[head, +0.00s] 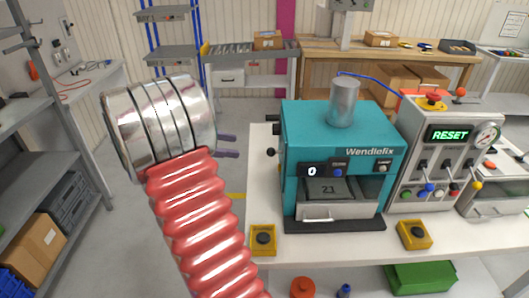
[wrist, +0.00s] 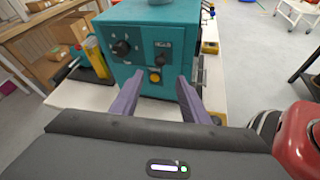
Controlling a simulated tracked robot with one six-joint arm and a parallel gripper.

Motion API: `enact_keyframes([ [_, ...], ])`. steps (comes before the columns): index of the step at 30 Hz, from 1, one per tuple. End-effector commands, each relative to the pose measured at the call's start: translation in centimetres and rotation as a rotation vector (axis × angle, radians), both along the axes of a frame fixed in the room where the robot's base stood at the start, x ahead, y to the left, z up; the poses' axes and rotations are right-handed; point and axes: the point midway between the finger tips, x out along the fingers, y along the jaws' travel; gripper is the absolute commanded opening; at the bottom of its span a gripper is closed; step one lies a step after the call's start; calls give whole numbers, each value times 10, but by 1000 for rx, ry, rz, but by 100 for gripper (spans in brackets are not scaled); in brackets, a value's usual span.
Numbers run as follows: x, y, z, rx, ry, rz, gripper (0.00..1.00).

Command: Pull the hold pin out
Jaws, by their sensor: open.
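The teal Wendlefix machine (head: 330,125) stands on a white bench, and its side face shows in the wrist view (wrist: 150,30). A small black knob (head: 271,152) sticks out of its left side; I cannot tell for certain whether it is the hold pin. In the wrist view that side carries a large black dial (wrist: 122,47), a small dark panel (wrist: 163,48) and a yellow-orange round part (wrist: 155,76). My gripper (head: 233,146) has purple fingers pointing at this side. In the wrist view my gripper (wrist: 157,92) is open and empty, with the yellow-orange part between its fingers, farther off.
A grey control box (head: 440,155) with a lit RESET display stands right of the machine. Yellow boxes with black buttons (head: 263,240) (head: 414,235) sit at the bench front. A grey shelf (head: 50,170) stands at the left. The floor left of the bench is clear.

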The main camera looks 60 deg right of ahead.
Motion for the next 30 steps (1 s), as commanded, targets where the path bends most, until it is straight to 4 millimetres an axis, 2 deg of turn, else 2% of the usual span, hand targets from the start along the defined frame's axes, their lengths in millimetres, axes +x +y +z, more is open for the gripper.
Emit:
enact_keyframes([
  [21, -74, -67, -40, 1, 1, -3, 41],
  [30, -85, -78, -47, 0, 0, -1, 41],
])
